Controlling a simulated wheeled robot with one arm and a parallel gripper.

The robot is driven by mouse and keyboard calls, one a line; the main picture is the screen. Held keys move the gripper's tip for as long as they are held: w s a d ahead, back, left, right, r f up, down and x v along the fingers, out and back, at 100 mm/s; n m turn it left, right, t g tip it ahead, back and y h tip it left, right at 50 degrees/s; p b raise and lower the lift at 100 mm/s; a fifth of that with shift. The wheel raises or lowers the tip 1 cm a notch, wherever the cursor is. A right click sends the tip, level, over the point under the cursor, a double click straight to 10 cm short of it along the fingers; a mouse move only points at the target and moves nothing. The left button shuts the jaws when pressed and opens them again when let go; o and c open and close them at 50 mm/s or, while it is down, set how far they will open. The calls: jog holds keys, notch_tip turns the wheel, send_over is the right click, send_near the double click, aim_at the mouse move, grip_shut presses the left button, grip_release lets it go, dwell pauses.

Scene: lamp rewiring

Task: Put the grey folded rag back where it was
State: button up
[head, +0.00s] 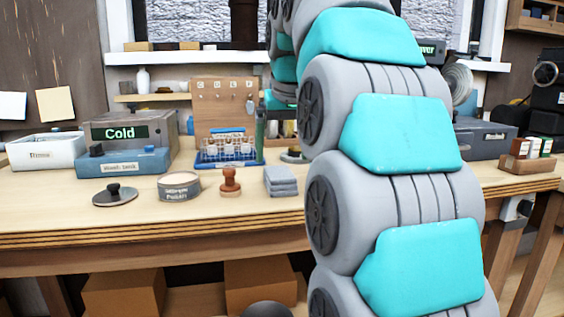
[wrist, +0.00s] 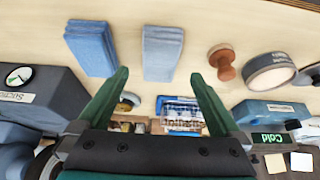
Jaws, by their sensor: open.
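The grey folded rag (head: 280,181) lies flat on the bench, just right of the wooden-handled stamp (head: 230,181) in the head view. In the wrist view the grey rag (wrist: 162,53) shows between and beyond the fingertips, apart from the stamp (wrist: 222,62). A bluer folded rag (wrist: 90,48) lies beside it in the wrist view; my arm hides that spot in the head view. My gripper (wrist: 159,74) is open with nothing between its green fingers. It is mostly hidden by my arm in the head view.
A round tin (head: 179,186) and a dark lid (head: 115,194) lie left of the stamp. The Cold box (head: 132,130), a blue bin (head: 123,162), a rack of small jars (head: 228,150) and a hook board (head: 224,92) stand behind. The front bench strip is clear.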

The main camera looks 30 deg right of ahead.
jog(key=shift+v, duration=0.95)
